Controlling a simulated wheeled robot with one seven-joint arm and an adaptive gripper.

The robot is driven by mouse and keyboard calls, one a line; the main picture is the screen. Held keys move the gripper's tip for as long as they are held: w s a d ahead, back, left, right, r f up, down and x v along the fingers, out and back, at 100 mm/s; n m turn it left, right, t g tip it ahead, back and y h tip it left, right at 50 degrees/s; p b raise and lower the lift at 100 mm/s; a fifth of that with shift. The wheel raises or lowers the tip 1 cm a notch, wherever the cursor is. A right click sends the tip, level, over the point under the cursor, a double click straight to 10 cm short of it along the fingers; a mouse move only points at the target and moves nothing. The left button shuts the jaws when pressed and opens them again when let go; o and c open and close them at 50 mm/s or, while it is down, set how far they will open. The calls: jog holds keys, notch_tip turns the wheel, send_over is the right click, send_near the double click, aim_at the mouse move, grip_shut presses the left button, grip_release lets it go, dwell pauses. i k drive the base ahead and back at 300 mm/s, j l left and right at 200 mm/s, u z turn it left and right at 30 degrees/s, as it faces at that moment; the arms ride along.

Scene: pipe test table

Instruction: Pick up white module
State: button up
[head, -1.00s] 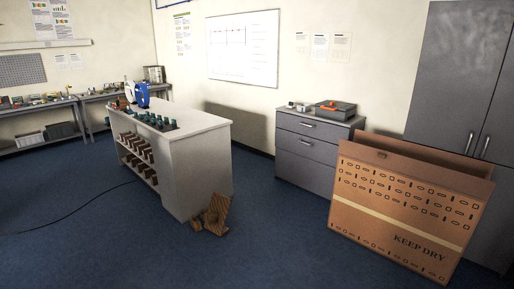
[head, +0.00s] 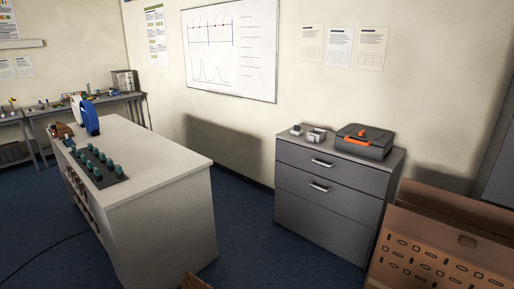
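Two small pale blocks stand on top of the grey drawer cabinet (head: 333,222). The right one (head: 316,136) is light grey to white and boxier. Either could be the white module; they are too small to tell. A dark grey case (head: 366,147) with an orange handle sits to their right on the same top. My gripper is not in view.
A white workbench (head: 160,180) on the left carries a black rack (head: 98,170) of teal parts and a blue-and-white device (head: 87,116). A cardboard box (head: 440,262) stands at the lower right. Blue floor (head: 240,240) shows between bench and cabinet.

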aim_at(297, 131)
jog(key=i, duration=2.95)
jog(key=i+z, duration=0.1)
jog(key=i, duration=0.55)
jog(key=i+j+z, duration=0.1)
jog(key=i, duration=0.5)
jog(key=i+j+z, duration=0.15)
jog(key=i, duration=0.5)
